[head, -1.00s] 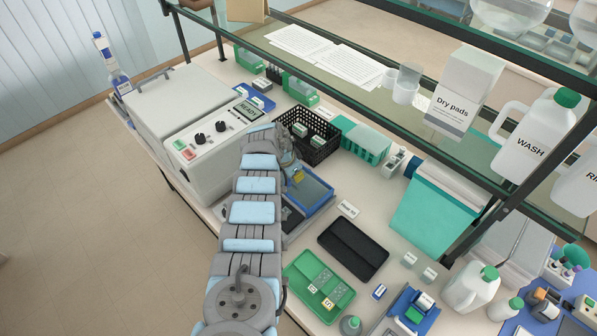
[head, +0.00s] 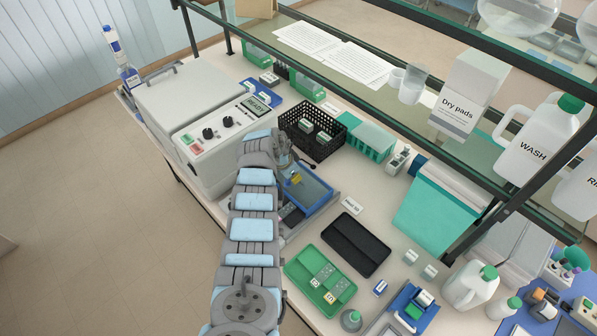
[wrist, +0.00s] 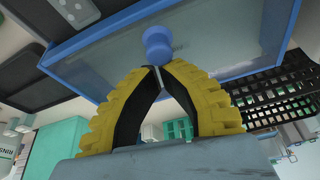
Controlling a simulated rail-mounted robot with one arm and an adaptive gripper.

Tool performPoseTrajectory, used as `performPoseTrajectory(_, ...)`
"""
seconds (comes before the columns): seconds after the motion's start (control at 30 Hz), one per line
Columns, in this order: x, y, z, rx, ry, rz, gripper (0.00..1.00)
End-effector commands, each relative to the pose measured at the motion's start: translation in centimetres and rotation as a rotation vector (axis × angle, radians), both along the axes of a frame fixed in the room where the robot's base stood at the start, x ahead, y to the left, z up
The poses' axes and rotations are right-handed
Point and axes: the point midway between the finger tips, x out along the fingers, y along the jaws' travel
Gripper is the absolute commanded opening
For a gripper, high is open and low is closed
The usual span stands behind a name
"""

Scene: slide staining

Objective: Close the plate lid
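The plate lid (head: 309,188) is a clear panel in a blue frame, right beside my gripper (head: 295,178). In the wrist view the lid (wrist: 215,50) spans the top, with a round blue knob (wrist: 157,42) on its near edge. My gripper's yellow fingers (wrist: 157,70) arch together, and their tips meet right at the knob. The knob shows beyond the tips, not clearly between them; I cannot tell whether they touch it. The lid looks raised at a slant over a dark plate (head: 292,214), but its exact angle is unclear. My arm hides part of the device.
A grey machine with a READY display (head: 258,103) stands left of my arm. A black basket (head: 340,140) is behind the lid. A black tray (head: 350,250) and green tray (head: 305,280) lie in front. The glass shelf (head: 390,75) overhangs the back.

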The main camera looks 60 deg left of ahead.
Motion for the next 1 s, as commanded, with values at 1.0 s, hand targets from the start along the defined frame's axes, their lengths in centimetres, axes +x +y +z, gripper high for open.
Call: performPoseTrajectory(1.0, -9.5, -3.1, 0.1, 0.003, 0.004, -0.005, 0.00)
